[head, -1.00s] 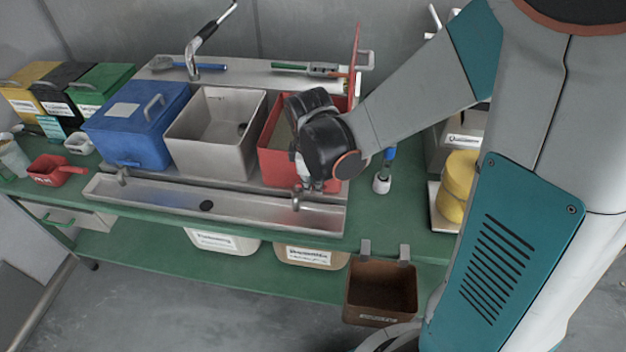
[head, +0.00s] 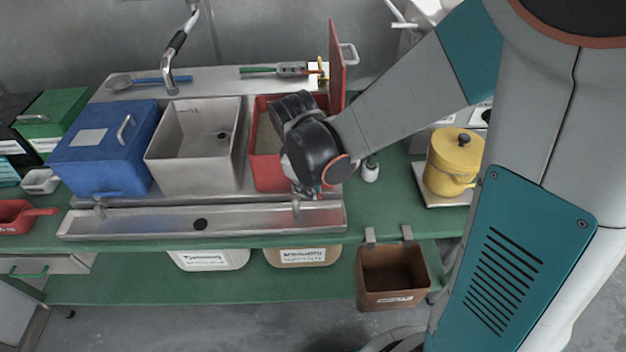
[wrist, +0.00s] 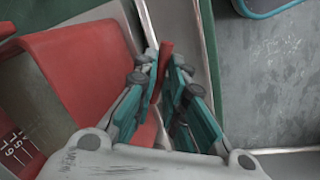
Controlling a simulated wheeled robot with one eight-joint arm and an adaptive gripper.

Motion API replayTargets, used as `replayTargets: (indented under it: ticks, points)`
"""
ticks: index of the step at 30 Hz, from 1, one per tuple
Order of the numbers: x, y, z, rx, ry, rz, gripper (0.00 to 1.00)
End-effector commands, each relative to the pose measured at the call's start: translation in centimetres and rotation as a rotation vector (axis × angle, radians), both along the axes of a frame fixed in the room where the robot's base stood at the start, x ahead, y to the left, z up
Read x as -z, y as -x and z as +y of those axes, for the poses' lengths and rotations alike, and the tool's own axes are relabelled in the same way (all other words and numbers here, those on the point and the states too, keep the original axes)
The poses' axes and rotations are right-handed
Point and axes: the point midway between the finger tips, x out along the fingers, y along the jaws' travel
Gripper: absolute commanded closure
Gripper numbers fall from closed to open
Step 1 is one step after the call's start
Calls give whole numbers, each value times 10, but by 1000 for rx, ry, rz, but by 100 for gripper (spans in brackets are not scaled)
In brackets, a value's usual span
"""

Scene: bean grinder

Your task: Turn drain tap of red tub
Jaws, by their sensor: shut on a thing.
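The red tub (head: 265,172) stands at the right end of the row of tubs, its red lid (head: 337,68) upright at its right side. It also shows at the left of the wrist view (wrist: 85,75). Its drain tap has a metal spout (head: 296,208) over the trough at the tub's front. My gripper (head: 303,192) is down at the tub's front, and my wrist hides part of the tub. In the wrist view my gripper (wrist: 163,72) is shut on the red tap handle (wrist: 166,48), which stands up between the fingertips.
A grey tub (head: 195,175) and a lidded blue tub (head: 105,165) stand to the left. A metal trough (head: 150,222) runs along their front. A yellow pot (head: 452,165) stands to the right. A brown bin (head: 390,290) hangs from the bench's front edge.

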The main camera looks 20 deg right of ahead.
Motion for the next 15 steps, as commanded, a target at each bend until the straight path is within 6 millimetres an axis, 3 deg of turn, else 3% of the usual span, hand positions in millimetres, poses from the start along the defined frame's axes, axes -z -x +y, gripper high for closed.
replayTargets:
  ticks: [15]
  points:
    - [0, 8, 20, 486, 0, -1, 100]
